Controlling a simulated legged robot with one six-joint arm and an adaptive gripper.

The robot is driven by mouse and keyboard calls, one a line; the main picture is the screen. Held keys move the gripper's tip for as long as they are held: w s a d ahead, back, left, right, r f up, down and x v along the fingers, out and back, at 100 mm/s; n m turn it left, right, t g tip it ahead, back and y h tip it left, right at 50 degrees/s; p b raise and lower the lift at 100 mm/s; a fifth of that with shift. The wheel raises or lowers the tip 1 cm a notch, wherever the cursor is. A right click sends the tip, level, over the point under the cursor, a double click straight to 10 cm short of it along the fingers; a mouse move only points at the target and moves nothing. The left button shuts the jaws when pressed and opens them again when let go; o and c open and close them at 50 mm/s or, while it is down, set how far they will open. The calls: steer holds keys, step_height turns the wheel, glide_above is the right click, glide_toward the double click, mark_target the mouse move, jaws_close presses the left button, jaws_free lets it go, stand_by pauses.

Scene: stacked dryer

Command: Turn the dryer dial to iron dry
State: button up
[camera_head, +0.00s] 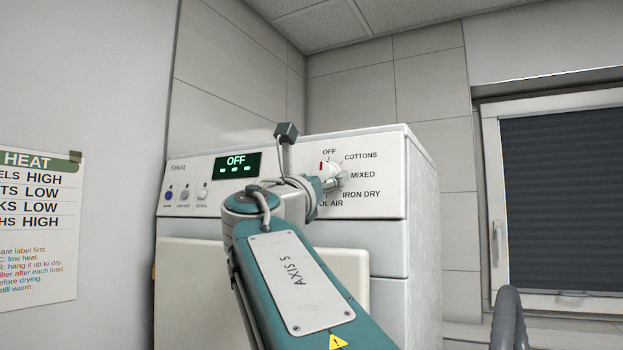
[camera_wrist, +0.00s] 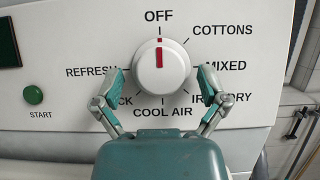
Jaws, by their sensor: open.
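The dryer dial (camera_wrist: 162,70) is a round white knob with a red mark at its top, lined up with OFF. Around it I read COTTONS, MIXED, IRON DRY, COOL AIR and REFRESH; the lower-left label and part of IRON DRY are covered by my fingers. My gripper (camera_wrist: 162,84) is open, with one finger on each side of the dial's lower half. I cannot tell whether the fingers touch it. In the head view the dial (camera_head: 328,170) is partly hidden behind my wrist. The dryer display (camera_head: 237,165) reads OFF.
The white dryer (camera_head: 390,240) fills the middle. A green START button (camera_wrist: 33,95) lies left of the dial, and small buttons (camera_head: 185,194) sit under the display's left. A heat chart (camera_head: 38,230) hangs on the left wall. A window with a dark blind (camera_head: 560,200) is at right.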

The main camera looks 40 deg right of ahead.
steer(key=shift+s+a, duration=0.1)
steer(key=shift+a, duration=0.05)
steer(key=c, duration=1.1)
steer(key=shift+c, duration=0.2)
steer(key=shift+m, duration=0.3)
steer(key=m+g, duration=0.4)
steer(key=m, duration=0.1)
steer(key=m+g, duration=0.2)
steer(key=m, duration=0.1)
steer(key=shift+w+a+r+h, duration=0.1)
steer(key=shift+w+h, duration=0.2)
steer(key=shift+h, duration=0.1)
steer(key=m+g, duration=0.2)
steer(key=m, duration=0.1)
steer(key=m+g+y, duration=0.1)
steer(key=m, duration=0.3)
steer(key=shift+w+g+y, duration=0.1)
steer(key=shift+g+y, duration=0.2)
steer(key=shift+g, duration=0.1)
steer(key=shift+m, duration=0.4)
